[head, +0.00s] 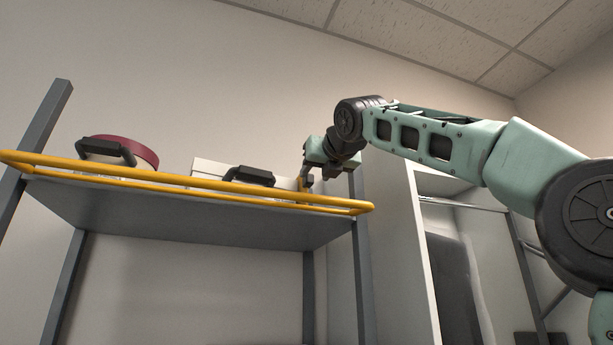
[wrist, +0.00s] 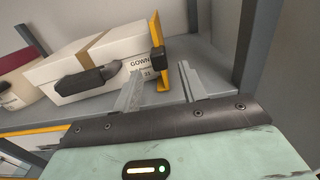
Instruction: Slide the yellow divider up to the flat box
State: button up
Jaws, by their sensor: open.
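The yellow divider (wrist: 155,30) is an upright plate with a black block on it, standing on the shelf just right of the white flat box (wrist: 95,58). Any gap between them is too narrow to judge. The box has a tan band, a black handle and a "GOWN" label; it also shows in the head view (head: 208,168). My gripper (wrist: 160,73) is open and empty. Its fingertips appear on either side of the divider's lower part in the wrist view; I cannot tell whether they reach around it. In the head view the divider (head: 301,184) shows partly, below my wrist.
A round dark-red-lidded box (head: 135,150) with a black handle sits left of the flat box. A yellow rail (head: 110,172) runs along the shelf's front edge. Grey posts (head: 362,270) carry the shelf. A pale wardrobe (head: 420,250) stands to the right. The shelf right of the divider looks clear.

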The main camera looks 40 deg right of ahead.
aim_at(306, 188)
jog(key=p+x, duration=0.3)
jog(key=x, duration=0.3)
jog(key=shift+a+r+p, duration=0.1)
jog(key=shift+r+p, duration=0.05)
jog(key=shift+p, duration=0.15)
jog(key=shift+p+x, duration=0.4)
jog(key=shift+x, duration=0.45)
